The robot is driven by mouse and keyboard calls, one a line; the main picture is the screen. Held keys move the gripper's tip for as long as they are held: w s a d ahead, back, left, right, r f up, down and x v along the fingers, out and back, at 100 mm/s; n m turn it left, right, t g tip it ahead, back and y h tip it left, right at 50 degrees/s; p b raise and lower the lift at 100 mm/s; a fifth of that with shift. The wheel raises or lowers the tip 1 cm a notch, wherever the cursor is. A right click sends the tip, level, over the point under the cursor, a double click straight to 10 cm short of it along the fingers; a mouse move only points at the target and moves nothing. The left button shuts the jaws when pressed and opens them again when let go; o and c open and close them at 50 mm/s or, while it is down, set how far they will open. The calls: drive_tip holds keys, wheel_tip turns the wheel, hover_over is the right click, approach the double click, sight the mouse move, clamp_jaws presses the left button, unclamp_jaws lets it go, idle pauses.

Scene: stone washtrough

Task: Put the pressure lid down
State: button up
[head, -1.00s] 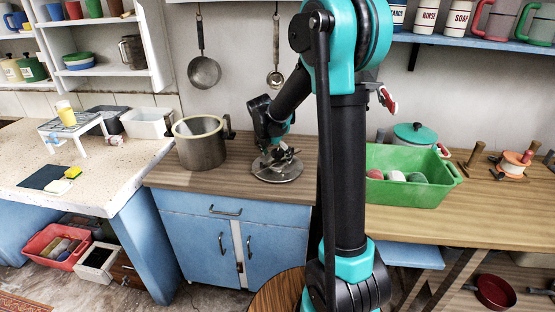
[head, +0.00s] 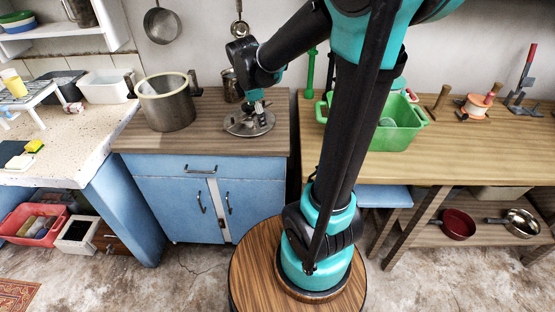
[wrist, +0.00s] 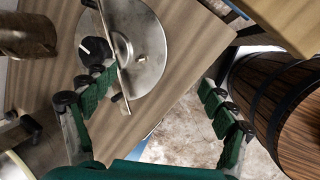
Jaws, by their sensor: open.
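The pressure lid (head: 240,125), a round grey metal disc, lies on the brown wooden counter. In the wrist view the lid (wrist: 150,45) shows a raised bar across it and a black knob (wrist: 94,51). My gripper (head: 257,110) is over the lid, partly hiding it. In the wrist view my gripper (wrist: 158,82) has its green-padded fingers wide apart with nothing held between them. The left finger overlaps the lid near the knob and bar; I cannot tell whether it touches. The open steel pot (head: 166,112) with a pale rim stands left of the lid.
A metal canister (head: 231,87) stands behind the lid. The speckled counter (head: 78,140) is to the left. A green tub (head: 405,133) stands on the wooden table to the right, across a gap. A strainer (head: 161,24) hangs on the wall.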

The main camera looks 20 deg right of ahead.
drive_tip(key=s+d+f+m+y, duration=0.1)
drive_tip(key=s+f+m, duration=0.4)
drive_tip(key=s+m, duration=0.4)
drive_tip(key=s+d+f+m, duration=0.2)
drive_tip(key=s+f+m, duration=0.3)
drive_tip(key=s+m, duration=0.4)
drive_tip(key=shift+s+m+t+y, duration=0.3)
drive_tip(key=shift+m+y, duration=0.1)
drive_tip(key=shift+m, duration=0.1)
